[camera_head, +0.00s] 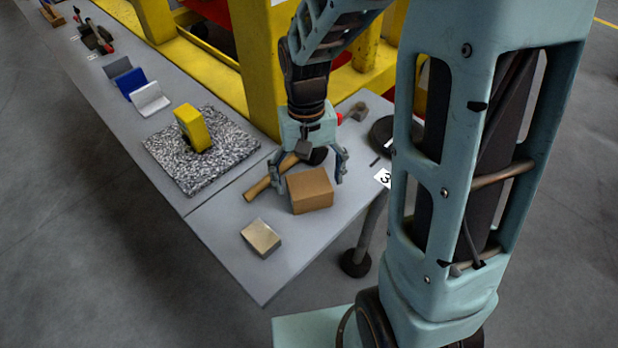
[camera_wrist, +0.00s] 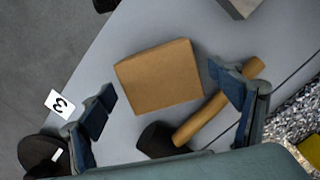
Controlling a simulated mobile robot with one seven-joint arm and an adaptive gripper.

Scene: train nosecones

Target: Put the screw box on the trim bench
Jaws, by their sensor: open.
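A plain brown cardboard box (camera_head: 310,190), which I take as the screw box, sits near the front end of a grey bench (camera_head: 262,279). I cannot tell whether this is the trim bench. My gripper (camera_head: 312,179) is open and empty, pointing down just behind and above the box. In the wrist view the box (camera_wrist: 160,76) shows ahead of my gripper (camera_wrist: 161,84), between its spread fingers. The fingers appear not to touch it, and the height gap is unclear.
A wooden-handled hammer (camera_head: 262,186) lies close beside the box, partly under my gripper. A small metallic block (camera_head: 260,238) is nearer the front edge. A yellow block (camera_head: 193,127) stands on a speckled mat (camera_head: 175,168). A yellow frame (camera_head: 258,70) rises behind.

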